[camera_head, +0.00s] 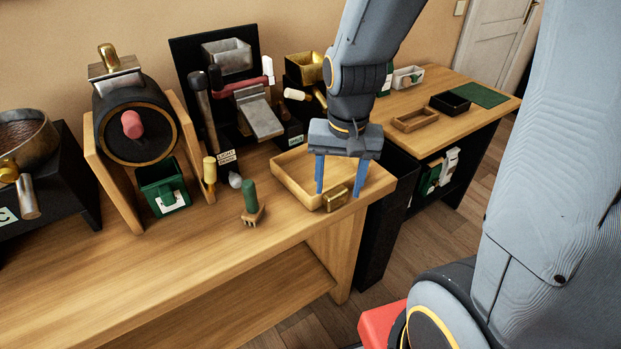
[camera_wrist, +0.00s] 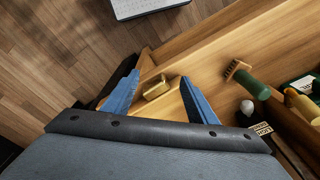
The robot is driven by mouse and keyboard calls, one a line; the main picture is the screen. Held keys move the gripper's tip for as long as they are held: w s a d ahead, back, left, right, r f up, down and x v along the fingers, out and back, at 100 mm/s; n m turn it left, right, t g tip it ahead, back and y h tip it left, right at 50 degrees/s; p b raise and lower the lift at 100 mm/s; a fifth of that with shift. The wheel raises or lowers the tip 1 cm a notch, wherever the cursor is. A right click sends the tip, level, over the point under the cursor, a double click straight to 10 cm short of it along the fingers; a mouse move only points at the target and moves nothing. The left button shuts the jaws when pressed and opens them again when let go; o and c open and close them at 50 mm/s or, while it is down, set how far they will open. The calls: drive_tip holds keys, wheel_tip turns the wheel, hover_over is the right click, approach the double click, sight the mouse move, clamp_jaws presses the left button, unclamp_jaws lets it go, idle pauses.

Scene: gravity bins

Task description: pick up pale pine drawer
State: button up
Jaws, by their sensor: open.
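The pale pine drawer (camera_head: 283,181) is a shallow open tray on the right end of the wooden bench. Its brass pull (camera_head: 337,199) is on the front side, facing the bench's front edge. My gripper (camera_head: 338,193) is open above the drawer's front end, its blue fingers pointing down on either side of the brass pull. In the wrist view the pull (camera_wrist: 156,88) shows between the two spread fingers (camera_wrist: 158,83). Nothing is held. I cannot tell whether the fingers touch the drawer. The arm hides part of the drawer's back right.
A green-handled brush (camera_head: 251,203) stands left of the drawer, with a white knob-like piece (camera_head: 235,180) behind it. A green bin (camera_head: 164,187) and a black drum (camera_head: 137,125) stand further left. A second bench (camera_head: 450,122) at right holds a small brown tray (camera_head: 415,120).

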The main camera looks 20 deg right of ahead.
sight(328, 195)
drive_tip(key=w+m, duration=0.1)
drive_tip(key=m, duration=0.1)
drive_tip(key=w+f+m, duration=0.1)
drive_tip(key=w+m, duration=0.1)
drive_tip(key=m, duration=0.1)
drive_tip(key=w+f+m, duration=0.1)
drive_tip(key=w+m, duration=0.1)
drive_tip(key=shift+w+a+f+m+g, duration=0.1)
drive_tip(key=shift+a+f+m+g, duration=0.05)
drive_tip(key=shift+m+g, duration=0.2)
drive_tip(key=shift+w+f+m, duration=0.3)
drive_tip(key=shift+w+m, duration=0.1)
drive_tip(key=shift+m, duration=0.35)
drive_tip(key=shift+w+d+f+p, duration=0.1)
drive_tip(key=shift+f+p, duration=0.35)
drive_tip(key=shift+f, duration=1.45)
drive_tip(key=shift+w+d+f+p, duration=0.1)
drive_tip(key=shift+f+p, duration=0.3)
drive_tip(key=shift+f, duration=1.5)
clamp_jaws()
